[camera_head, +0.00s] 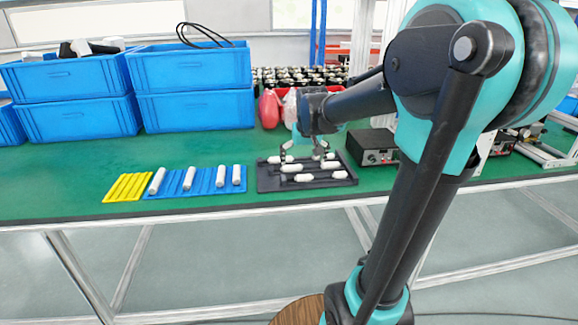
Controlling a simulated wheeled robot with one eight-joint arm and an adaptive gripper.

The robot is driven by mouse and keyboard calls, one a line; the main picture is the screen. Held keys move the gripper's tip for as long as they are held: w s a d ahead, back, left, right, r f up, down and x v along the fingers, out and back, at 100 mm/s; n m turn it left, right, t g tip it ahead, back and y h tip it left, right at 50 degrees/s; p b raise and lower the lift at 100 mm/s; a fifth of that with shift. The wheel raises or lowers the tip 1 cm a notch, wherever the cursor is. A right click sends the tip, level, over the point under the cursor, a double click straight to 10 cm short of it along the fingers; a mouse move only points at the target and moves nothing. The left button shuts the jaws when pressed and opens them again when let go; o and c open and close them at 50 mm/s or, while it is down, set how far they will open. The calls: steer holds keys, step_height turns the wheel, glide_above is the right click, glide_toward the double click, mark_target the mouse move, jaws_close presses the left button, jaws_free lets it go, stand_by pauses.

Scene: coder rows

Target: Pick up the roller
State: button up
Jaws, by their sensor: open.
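Several white rollers lie in a dark tray (345,183) on the green table, among them a front-left roller (299,178). My gripper (303,157) is open over the back part of this tray, pointing down, with its fingers apart near the rollers there. Whether it touches one cannot be told. More white rollers stand out in a blue rack (206,180) to the left, such as the leftmost roller (157,181) and the rightmost roller (236,174). A yellow rack (127,187) beside it shows no white roller.
Stacked blue crates (190,70) stand at the back left. A red bag (269,109) and many dark parts (300,76) sit behind the tray. A black control box (371,147) stands right of the tray. The table front edge (60,222) is clear.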

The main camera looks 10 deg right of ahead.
steer(key=w+a+r, duration=0.2)
steer(key=w+r, duration=0.4)
steer(key=w, duration=0.1)
glide_above(292, 166)
steer(key=s, duration=0.2)
steer(key=f, duration=1.1)
steer(key=shift+a, duration=0.2)
steer(key=shift+d+x, duration=0.2)
steer(key=shift+x, duration=2.45)
steer(key=c, duration=1.3)
step_height(292, 166, up, 20)
